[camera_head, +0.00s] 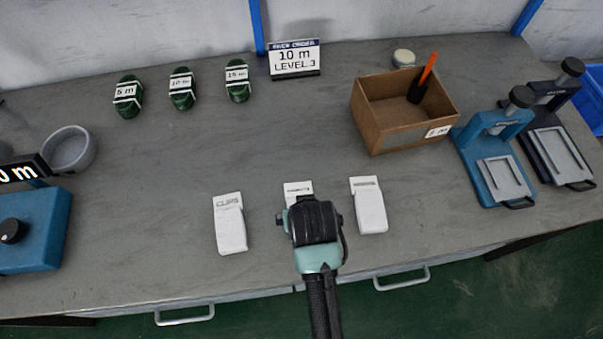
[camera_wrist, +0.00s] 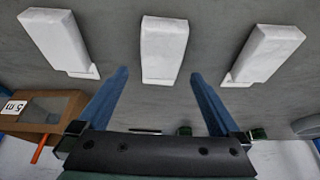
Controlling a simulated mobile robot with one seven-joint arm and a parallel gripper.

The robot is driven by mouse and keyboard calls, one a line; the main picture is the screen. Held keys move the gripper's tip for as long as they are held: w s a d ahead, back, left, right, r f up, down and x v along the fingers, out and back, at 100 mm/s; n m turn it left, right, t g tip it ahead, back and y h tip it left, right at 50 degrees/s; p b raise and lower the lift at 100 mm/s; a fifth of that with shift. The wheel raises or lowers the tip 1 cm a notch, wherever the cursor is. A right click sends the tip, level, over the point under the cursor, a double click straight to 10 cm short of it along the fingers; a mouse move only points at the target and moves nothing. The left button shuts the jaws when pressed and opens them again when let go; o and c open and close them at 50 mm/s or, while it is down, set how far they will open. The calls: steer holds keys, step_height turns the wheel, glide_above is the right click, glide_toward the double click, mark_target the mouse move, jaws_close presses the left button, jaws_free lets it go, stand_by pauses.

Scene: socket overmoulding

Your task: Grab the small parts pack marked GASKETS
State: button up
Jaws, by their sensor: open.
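Three white packs lie in a row near the front of the bench. The left pack (camera_head: 230,224) reads CLIPS. The middle pack (camera_head: 298,188) is mostly hidden by my gripper (camera_head: 315,222), and its label is too small to read. The right pack (camera_head: 369,207) has a label I cannot read surely, so I cannot tell which is GASKETS. In the wrist view, my open gripper (camera_wrist: 158,74) has its two blue fingers apart, with the middle pack (camera_wrist: 164,48) showing between and beyond the tips. The other packs (camera_wrist: 58,41) (camera_wrist: 264,54) lie to either side; no lettering shows there.
A cardboard box (camera_head: 376,132) with an orange-handled tool stands behind the right pack. Two presses (camera_head: 497,160) (camera_head: 556,140) stand at the right. Green coils (camera_head: 182,90) and a sign (camera_head: 294,60) are at the back. A grey bowl (camera_head: 70,150) and blue device (camera_head: 38,228) stand left. The bench centre is clear.

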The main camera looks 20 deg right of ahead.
steer(key=shift+x, duration=3)
steer(key=shift+a+f, duration=0.1)
steer(key=shift+f, duration=0.15)
steer(key=c, duration=1.1)
